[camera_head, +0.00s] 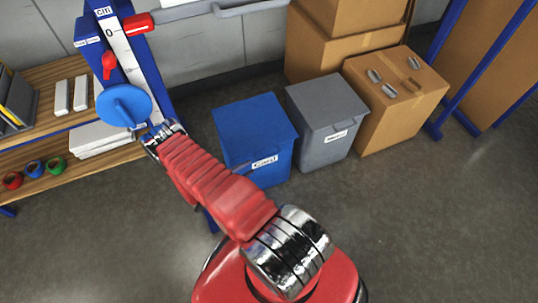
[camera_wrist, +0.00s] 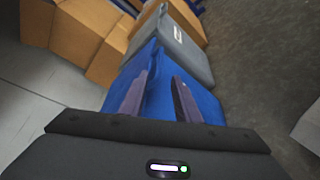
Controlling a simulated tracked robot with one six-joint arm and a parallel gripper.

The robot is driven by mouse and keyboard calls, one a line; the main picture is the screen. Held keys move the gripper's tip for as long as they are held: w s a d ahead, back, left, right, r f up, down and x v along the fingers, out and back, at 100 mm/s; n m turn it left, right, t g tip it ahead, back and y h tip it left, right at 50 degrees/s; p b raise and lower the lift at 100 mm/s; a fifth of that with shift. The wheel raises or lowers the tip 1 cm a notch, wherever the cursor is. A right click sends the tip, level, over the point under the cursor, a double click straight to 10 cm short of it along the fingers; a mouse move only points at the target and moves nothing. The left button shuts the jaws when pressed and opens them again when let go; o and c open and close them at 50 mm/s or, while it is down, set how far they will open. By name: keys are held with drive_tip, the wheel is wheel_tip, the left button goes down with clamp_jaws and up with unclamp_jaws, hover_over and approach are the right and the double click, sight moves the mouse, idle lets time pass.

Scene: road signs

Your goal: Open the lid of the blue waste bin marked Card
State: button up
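The blue waste bin (camera_head: 258,138) stands on the floor in the middle of the head view, its lid (camera_head: 253,115) lying flat and shut. Its white label (camera_head: 265,162) is on the front and seems to read Card. The blue bin (camera_wrist: 207,101) also fills the middle of the wrist view, in front of my gripper (camera_wrist: 162,78). The two dark fingers are apart with nothing held between them. I cannot tell whether they touch the bin.
A grey bin (camera_head: 326,110) with a white label stands right beside the blue one. Cardboard boxes (camera_head: 397,100) are further right. A blue post with a scale (camera_head: 130,57) and a wooden shelf (camera_head: 50,137) stand at left. The floor in front is clear.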

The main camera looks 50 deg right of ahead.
sight(266, 157)
drive_tip(key=shift+s+d, duration=0.1)
drive_tip(key=shift+d, duration=0.05)
drive_tip(key=x, duration=1.3)
drive_tip(key=shift+s+d+f, duration=0.1)
drive_tip(key=shift+d+f, duration=0.05)
drive_tip(key=shift+d, duration=0.15)
drive_tip(key=shift+c, duration=0.2)
clamp_jaws()
idle(0.3)
